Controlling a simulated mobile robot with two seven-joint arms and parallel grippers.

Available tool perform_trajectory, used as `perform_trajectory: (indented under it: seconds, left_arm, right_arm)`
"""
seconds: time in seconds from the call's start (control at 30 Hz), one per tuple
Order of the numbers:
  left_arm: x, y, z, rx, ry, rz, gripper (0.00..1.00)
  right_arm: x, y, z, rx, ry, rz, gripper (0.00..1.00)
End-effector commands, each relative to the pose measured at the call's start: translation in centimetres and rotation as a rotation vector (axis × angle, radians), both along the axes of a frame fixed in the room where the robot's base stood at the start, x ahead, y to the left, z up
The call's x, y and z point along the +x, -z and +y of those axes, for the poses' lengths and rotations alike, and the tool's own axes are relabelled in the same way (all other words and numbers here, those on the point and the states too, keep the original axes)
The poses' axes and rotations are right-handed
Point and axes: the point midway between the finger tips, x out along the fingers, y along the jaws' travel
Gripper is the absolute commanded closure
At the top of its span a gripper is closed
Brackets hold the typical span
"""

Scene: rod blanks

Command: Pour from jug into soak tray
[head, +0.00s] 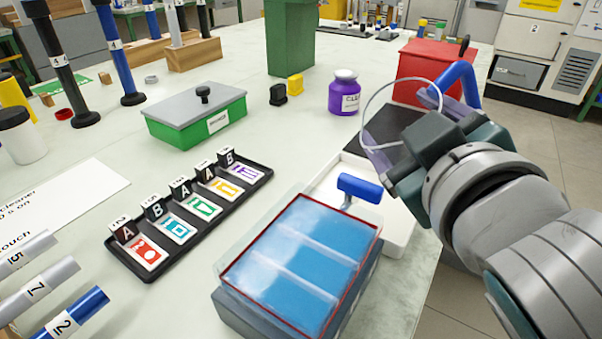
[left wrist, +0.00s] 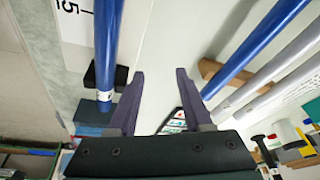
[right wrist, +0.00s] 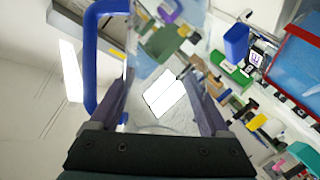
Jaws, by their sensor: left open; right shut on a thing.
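The jug (head: 371,103) is clear, with a blue handle (head: 463,78). My right gripper (head: 404,128) is shut on it, above the right side of the table. In the right wrist view the jug's clear wall (right wrist: 190,30) lies between the fingers, with the handle to the left. Whether it holds liquid I cannot tell. The soak tray appears to be the clear-walled, red-rimmed box (head: 372,228) with blue compartments on a grey base at the front. The jug is behind and right of it, apart from it. My left gripper (left wrist: 160,75) is open and empty, near blue rods.
A white tray (head: 402,226) with a blue-handled tool (head: 360,188) lies behind the box. A black card rack (head: 190,225) stands left of it. A purple bottle (head: 344,95), a red box (head: 425,75) and a green lidded box (head: 195,118) stand farther back. Upright rods stand at left.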

Motion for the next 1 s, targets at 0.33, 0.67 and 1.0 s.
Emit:
perform_trajectory:
  seconds: [0.33, 0.67, 1.0]
  left_arm:
    - [0.1, -0.6, -0.3, -0.01, -0.005, -0.002, 0.5]
    - [0.1, -4.5, -0.2, -0.008, -0.005, -0.001, 0.5]
    - [0.1, -4.5, 0.0, 0.0, 0.0, -0.002, 0.5]
  right_arm:
    - [-0.1, -0.1, 0.2, 0.032, -0.001, 0.014, 1.0]
    - [-0.2, -0.5, 0.5, 0.215, -0.001, 0.104, 1.0]
    - [-0.3, 0.2, 0.6, 0.258, -0.001, 0.123, 1.0]
